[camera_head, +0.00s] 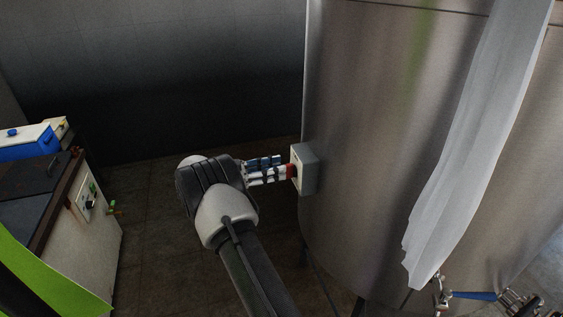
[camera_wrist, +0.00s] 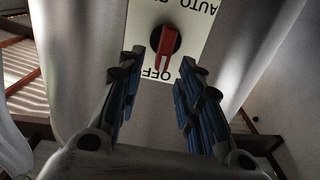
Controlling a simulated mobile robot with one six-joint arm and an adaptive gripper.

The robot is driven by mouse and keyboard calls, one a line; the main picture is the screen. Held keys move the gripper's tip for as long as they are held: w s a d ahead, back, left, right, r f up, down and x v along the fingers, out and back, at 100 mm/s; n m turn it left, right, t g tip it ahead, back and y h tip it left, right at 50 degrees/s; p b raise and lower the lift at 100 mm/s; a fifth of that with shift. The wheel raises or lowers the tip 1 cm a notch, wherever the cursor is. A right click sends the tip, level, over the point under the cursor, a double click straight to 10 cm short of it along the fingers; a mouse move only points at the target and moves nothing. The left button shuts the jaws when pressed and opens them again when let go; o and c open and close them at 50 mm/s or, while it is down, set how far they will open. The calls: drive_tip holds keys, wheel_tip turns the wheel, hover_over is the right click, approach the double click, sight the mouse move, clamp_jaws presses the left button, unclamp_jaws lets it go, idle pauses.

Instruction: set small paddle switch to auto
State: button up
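The small paddle switch (camera_wrist: 165,48) is a red lever on a dark round base, on a pale plate (camera_wrist: 190,60) lettered OFF and AUTO. In the wrist view the lettering is upside down, and the lever points down to OFF; AUTO is at the upper right. In the head view the red switch (camera_head: 291,172) sticks out from a grey box (camera_head: 308,168) on the tank's side. My gripper (camera_head: 284,170) is close in front of it. In the wrist view my gripper (camera_wrist: 161,66) is open, its blue-padded fingers left and right of the lever, with gaps on both sides.
The large steel tank (camera_head: 370,120) fills the right side, with a pale hanging sheet (camera_head: 470,150) in front. A blue-handled valve (camera_head: 473,295) sits low at right. A white cabinet (camera_head: 90,230) stands at left. Dark floor lies between.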

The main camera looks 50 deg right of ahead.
sight(289, 171)
drive_tip(key=shift+x, duration=1.4)
drive_tip(key=shift+c, duration=0.3)
clamp_jaws()
